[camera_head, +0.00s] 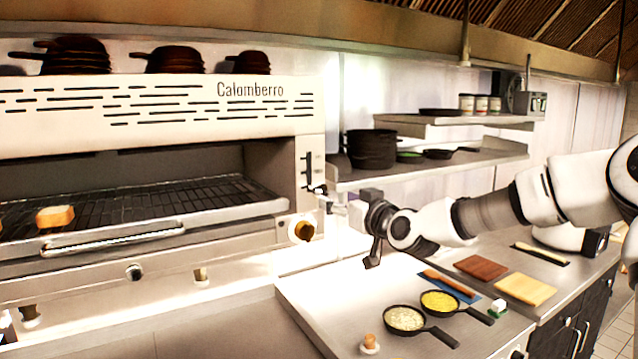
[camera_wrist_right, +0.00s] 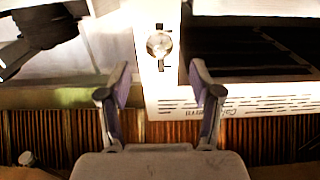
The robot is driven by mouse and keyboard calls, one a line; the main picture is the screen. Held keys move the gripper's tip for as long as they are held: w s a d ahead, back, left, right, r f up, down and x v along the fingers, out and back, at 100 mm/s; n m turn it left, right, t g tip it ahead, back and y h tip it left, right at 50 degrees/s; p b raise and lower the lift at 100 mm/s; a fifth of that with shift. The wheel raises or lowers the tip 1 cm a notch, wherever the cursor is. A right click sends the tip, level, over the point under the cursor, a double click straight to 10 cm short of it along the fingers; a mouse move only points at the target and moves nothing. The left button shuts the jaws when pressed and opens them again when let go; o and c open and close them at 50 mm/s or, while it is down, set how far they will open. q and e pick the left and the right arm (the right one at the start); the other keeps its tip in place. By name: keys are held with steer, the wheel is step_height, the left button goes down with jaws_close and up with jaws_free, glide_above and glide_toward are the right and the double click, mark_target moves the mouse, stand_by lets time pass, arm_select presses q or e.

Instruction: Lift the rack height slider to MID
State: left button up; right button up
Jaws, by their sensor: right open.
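The rack height slider (camera_head: 314,188) is a small knob on a dark vertical slot on the right front post of the Calomberro grill (camera_head: 268,119). In the head view the knob sits near the slot's lower end. In the right wrist view, which is upside down, the slider knob (camera_wrist_right: 159,44) shows as a round metallic piece on the pale post. My right gripper (camera_head: 346,207) is open and empty, just right of the slider. In the wrist view the right gripper's fingertips (camera_wrist_right: 160,76) are on either side of the knob's line, apparently short of it. My left gripper is out of view.
A bread slice (camera_head: 55,216) lies on the grill rack (camera_head: 150,205). An orange-brown round knob (camera_head: 302,229) is below the slider. Shelves with pans (camera_head: 371,149) stand behind my right arm. Two filled pans (camera_head: 405,318) (camera_head: 440,302) are on the counter (camera_head: 320,300) below.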

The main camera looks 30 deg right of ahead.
mark_target(325, 192)
steer(key=w+p, duration=0.1)
steer(key=w, duration=0.1)
steer(key=w+p, duration=0.1)
steer(key=w, duration=0.2)
steer(key=w+p, duration=0.1)
steer(key=w, duration=0.2)
steer(key=shift+w+d+r+p, duration=0.15)
steer(key=shift+r+p, duration=0.15)
steer(key=shift+p, duration=0.1)
